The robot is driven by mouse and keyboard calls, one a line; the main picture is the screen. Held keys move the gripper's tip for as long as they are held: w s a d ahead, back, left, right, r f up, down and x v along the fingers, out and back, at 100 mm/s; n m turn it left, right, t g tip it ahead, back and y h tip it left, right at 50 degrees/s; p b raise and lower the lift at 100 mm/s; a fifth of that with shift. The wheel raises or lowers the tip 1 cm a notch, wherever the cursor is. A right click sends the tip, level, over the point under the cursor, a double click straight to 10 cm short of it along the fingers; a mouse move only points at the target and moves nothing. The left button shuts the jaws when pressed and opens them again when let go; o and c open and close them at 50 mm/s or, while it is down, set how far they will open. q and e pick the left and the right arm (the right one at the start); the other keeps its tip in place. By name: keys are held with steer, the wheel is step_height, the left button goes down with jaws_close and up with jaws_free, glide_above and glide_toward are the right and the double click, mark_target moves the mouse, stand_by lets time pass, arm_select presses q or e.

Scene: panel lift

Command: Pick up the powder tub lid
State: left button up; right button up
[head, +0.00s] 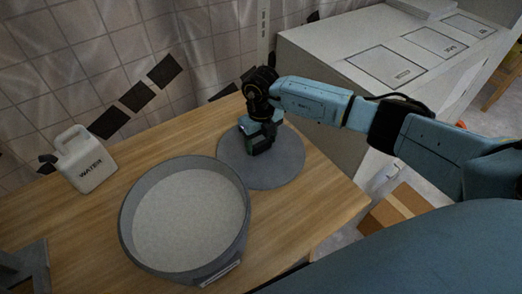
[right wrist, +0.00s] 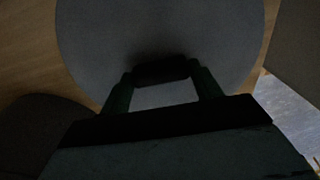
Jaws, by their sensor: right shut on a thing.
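The powder tub lid (head: 285,172) is a flat grey disc over the right part of the wooden table, beside the tub. It also fills the upper middle of the right wrist view (right wrist: 215,40). My right gripper (head: 257,150) is over the lid's middle, shut on its dark handle (right wrist: 162,70). I cannot tell whether the lid touches the table. The round grey tub (head: 128,215) stands open to the left, full of pale powder (head: 190,220). My left gripper is not in view.
A white water jug (head: 88,165) stands at the table's (head: 75,225) left. A grey object (head: 28,270) is at the lower left corner. A large pale cabinet (head: 335,95) is behind on the right, and a cardboard box (head: 398,207) lies below the table's right edge.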

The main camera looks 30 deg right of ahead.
steer(key=shift+c, duration=1.3)
steer(key=shift+r, duration=0.1)
